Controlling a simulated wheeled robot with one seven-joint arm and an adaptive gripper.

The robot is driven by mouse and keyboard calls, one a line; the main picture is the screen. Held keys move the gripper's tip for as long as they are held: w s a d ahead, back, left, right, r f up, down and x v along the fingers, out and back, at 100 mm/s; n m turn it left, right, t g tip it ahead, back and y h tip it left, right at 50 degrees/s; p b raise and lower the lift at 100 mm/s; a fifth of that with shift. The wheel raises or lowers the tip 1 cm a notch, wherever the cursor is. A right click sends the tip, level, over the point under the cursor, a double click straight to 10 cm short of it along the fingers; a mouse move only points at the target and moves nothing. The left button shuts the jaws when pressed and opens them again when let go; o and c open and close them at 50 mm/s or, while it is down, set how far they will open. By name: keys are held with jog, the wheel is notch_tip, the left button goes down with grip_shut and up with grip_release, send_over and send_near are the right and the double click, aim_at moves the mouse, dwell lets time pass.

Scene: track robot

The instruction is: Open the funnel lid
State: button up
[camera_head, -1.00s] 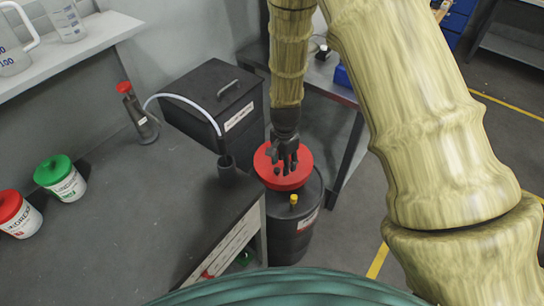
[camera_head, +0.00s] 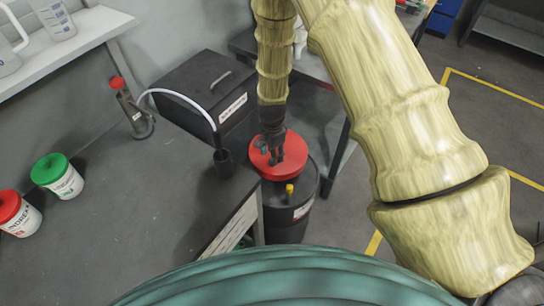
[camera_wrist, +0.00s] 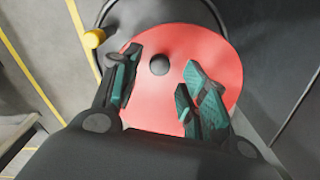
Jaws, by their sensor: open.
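The funnel lid (camera_head: 289,163) is a round red disc on top of a black drum (camera_head: 290,215) beside the workbench. In the wrist view the lid (camera_wrist: 185,52) has a dark round knob (camera_wrist: 159,65) near its middle. My gripper (camera_head: 274,158) points down over the lid in the head view. In the wrist view my gripper (camera_wrist: 155,88) is open, with teal-padded fingers on either side of the knob and a gap to it. I cannot tell how high the fingertips are above the lid. The lid lies flat and looks closed.
A yellow cap (camera_head: 289,189) stands on the drum's near side. The dark workbench (camera_head: 130,215) at left holds a black cup (camera_head: 223,163) with a hose, a red-capped bottle (camera_head: 130,105), and red-lidded and green-lidded tubs. A black box (camera_head: 205,95) stands behind. The floor at right is clear.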

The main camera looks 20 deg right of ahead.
jog(key=shift+f+p, duration=0.3)
jog(key=shift+f, duration=1.15)
grip_shut()
